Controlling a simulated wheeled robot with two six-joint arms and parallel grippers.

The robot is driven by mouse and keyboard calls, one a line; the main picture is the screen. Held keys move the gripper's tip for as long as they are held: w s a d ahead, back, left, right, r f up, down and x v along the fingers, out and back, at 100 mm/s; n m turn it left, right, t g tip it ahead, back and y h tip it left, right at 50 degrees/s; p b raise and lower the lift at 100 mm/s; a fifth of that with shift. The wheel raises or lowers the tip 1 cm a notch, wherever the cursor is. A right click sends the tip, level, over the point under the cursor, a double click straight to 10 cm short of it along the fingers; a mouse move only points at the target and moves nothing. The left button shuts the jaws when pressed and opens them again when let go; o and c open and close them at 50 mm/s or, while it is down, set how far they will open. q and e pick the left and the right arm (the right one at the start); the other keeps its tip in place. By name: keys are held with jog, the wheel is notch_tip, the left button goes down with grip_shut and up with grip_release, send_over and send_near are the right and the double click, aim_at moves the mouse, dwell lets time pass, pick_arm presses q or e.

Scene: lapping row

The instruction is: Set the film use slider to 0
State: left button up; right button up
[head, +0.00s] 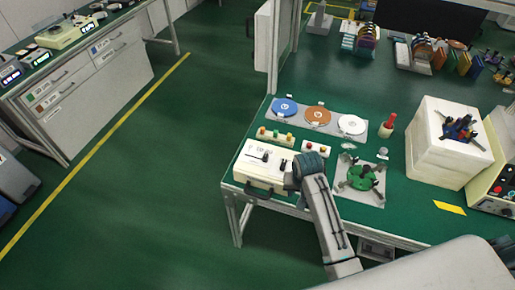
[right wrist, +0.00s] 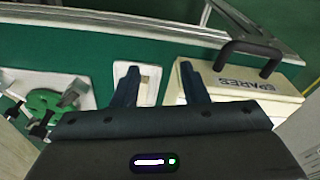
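My right gripper (head: 292,177) is over the front of the green table, at the right side of a cream box (head: 262,176). In the right wrist view its two dark fingers (right wrist: 159,72) are apart with nothing held. A small white plate (right wrist: 150,96) with a tan piece in its recess lies beneath and between the fingers. It could be the film use slider, but I see no readable scale or label on it. In the head view my arm hides this spot. The cream box also shows in the right wrist view (right wrist: 270,103), marked SPARES. My left gripper is not in view.
A green fixture (head: 361,178) on a grey plate stands right of my arm. A large white block (head: 440,150) stands further right.

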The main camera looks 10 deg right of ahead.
jog(key=shift+m+g, duration=0.3)
jog(key=shift+m, duration=0.4)
jog(key=w+a+r, duration=0.1)
jog(key=w, duration=0.2)
jog(key=w+r, duration=0.2)
jog(key=w, duration=0.1)
jog(key=w+a+r, duration=0.1)
jog(key=w, duration=0.2)
jog(key=shift+a+r, duration=0.15)
jog(key=shift+a, duration=0.15)
notch_tip(320, 180, up, 7)
jog(key=m+g, duration=0.1)
jog(key=m, duration=0.1)
send_over(266, 155)
jog(key=shift+y, duration=0.3)
notch_tip(266, 155, down, 10)
jog(key=p, duration=0.3)
jog(key=shift+a+r, duration=0.1)
jog(key=shift+r, duration=0.05)
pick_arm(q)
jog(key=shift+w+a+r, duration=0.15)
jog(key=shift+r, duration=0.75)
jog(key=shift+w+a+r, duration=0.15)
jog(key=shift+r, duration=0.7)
pick_arm(e)
jog(key=shift+f, duration=0.6)
grip_shut()
